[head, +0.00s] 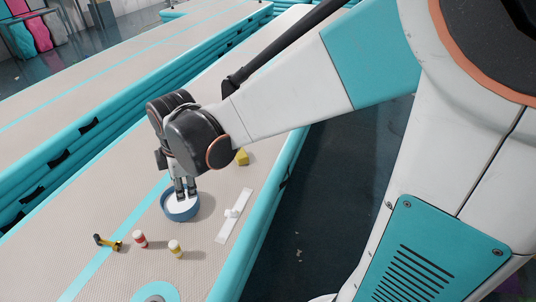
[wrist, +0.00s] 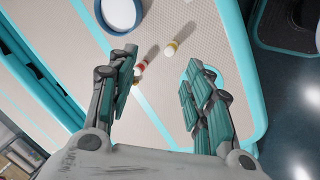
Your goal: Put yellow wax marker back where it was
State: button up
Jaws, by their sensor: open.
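The yellow wax marker is probably the small pale, yellow-banded cylinder (head: 175,248) standing on the inflatable track. It also shows in the wrist view (wrist: 172,47), beyond and between the fingers. A similar red-banded cylinder (head: 140,239) stands to its left, and also shows in the wrist view (wrist: 141,67). My gripper (head: 185,188) is open, its fingers pointing down over the blue bowl in the head view. In the wrist view my gripper (wrist: 160,62) has its fingers wide apart with nothing between them. The marker is apart from the fingers.
A blue bowl with a white inside (head: 181,212) stands on the grey track (head: 120,205). A white flat tool (head: 233,222) lies to its right, a yellow block (head: 242,157) behind, and a black-and-yellow item (head: 107,243) at front left. Teal inflated edges (head: 262,235) border the track.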

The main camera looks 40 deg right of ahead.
jog(key=s+d+r+m+t, duration=0.2)
jog(key=s+d+r+m, duration=0.1)
jog(key=s+m, duration=0.4)
jog(key=s+d+r+m+t, duration=0.2)
jog(key=s+d+r+m, duration=0.2)
jog(key=s+m, duration=0.4)
jog(key=shift+d+r+m+h, duration=0.3)
jog(key=shift+d+m, duration=0.05)
jog(key=shift+m, duration=0.25)
jog(key=shift+s, duration=0.1)
